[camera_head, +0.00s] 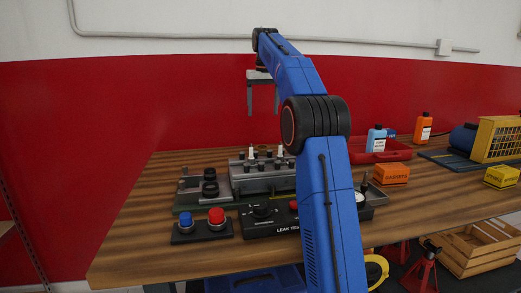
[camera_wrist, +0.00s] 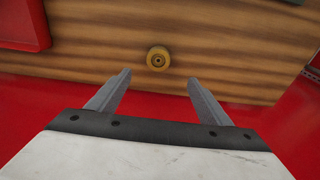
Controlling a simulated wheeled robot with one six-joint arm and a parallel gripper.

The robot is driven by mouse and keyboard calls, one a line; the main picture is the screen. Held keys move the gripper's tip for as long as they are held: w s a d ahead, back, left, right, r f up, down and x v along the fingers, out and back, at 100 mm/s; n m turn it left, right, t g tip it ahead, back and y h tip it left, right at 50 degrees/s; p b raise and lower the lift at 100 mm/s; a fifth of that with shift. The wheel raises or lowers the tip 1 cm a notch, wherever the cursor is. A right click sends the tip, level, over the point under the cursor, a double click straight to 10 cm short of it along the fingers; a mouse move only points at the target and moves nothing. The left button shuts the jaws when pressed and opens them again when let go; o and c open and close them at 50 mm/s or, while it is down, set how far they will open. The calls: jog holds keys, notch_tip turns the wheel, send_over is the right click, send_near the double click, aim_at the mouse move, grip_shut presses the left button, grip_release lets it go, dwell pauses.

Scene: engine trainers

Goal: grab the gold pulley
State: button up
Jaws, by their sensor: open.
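The gold pulley (camera_wrist: 157,58) is a small round ring with a dark centre on the wooden bench top in the wrist view. It lies just beyond the fingertips, lined up with the gap between them. My gripper (camera_wrist: 159,78) is open and empty, its two grey fingers spread apart. In the head view my gripper (camera_head: 263,104) hangs fingers down above the back of the bench, before the red wall. A small brownish thing (camera_head: 262,149) below it, partly hidden by the engine parts, may be the pulley.
Metal engine parts (camera_head: 262,180) stand in front of that spot. A button box (camera_head: 202,229) and a leak tester (camera_head: 262,222) are nearer the front edge. A red tray (camera_head: 390,154) with a blue bottle (camera_head: 376,139) and an orange gaskets box (camera_head: 391,174) are to the right.

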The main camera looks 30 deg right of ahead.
send_over(262, 147)
jog(key=s, duration=0.1)
jog(key=f, duration=1.1)
jog(key=shift+s+a+f, duration=0.15)
jog(key=shift+a+f, duration=0.05)
jog(key=shift+a, duration=0.05)
jog(key=shift+w+d+f, duration=0.1)
jog(key=shift+w+f, duration=0.1)
jog(key=shift+f, duration=0.75)
jog(key=shift+w+d+f, duration=0.15)
jog(key=shift+w+f, duration=0.05)
jog(key=shift+f, duration=0.7)
jog(key=shift+w+d+f, duration=0.1)
jog(key=shift+w+f, duration=0.1)
jog(key=shift+f, duration=0.75)
jog(key=c, duration=1.5)
